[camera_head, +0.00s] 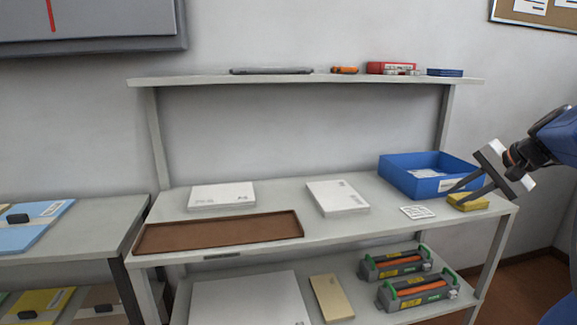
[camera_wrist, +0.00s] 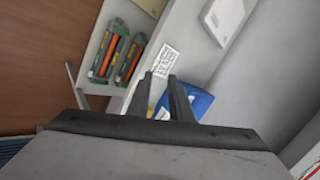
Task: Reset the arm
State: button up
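My gripper (camera_head: 457,196) hangs at the right of the bench, its two dark fingers pointing left and down. In the wrist view my gripper (camera_wrist: 160,76) is open, with a clear gap between the fingers and nothing held. In the head view the fingers overlap a yellow block (camera_head: 467,202) near the right end of the bench top. A small part of the yellow block (camera_wrist: 152,112) also shows beside a finger in the wrist view. I cannot tell how far above it the fingers are.
A blue bin (camera_head: 425,184) stands behind the fingers. A white printed card (camera_head: 417,212), white boxes (camera_head: 337,197) and a brown tray (camera_head: 218,234) lie on the bench top (camera_head: 340,228). Toner cartridges (camera_head: 417,289) sit on the lower shelf. Small items line the upper shelf (camera_head: 200,81).

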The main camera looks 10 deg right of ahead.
jog(key=s+a+f+n+g, duration=0.1)
jog(key=s+a+f+n, duration=0.1)
jog(key=a, duration=0.3)
jog(key=s+a+f+n, duration=0.1)
jog(key=a+f, duration=0.1)
jog(key=a, duration=0.3)
jog(key=s+a+f+n+g+h, duration=0.1)
jog(key=s+a+f+n, duration=0.3)
jog(key=s+a+f, duration=0.2)
jog(key=s+a+f+n+h, duration=0.1)
jog(key=s+a+f+n, duration=0.4)
jog(key=s+a, duration=0.3)
jog(key=s+f, duration=0.1)
jog(key=s, duration=0.2)
jog(key=shift+a+f+n+g, duration=0.15)
jog(key=shift+f+n+g, duration=0.15)
jog(key=shift+f+g, duration=0.1)
jog(key=shift+s+r, duration=0.1)
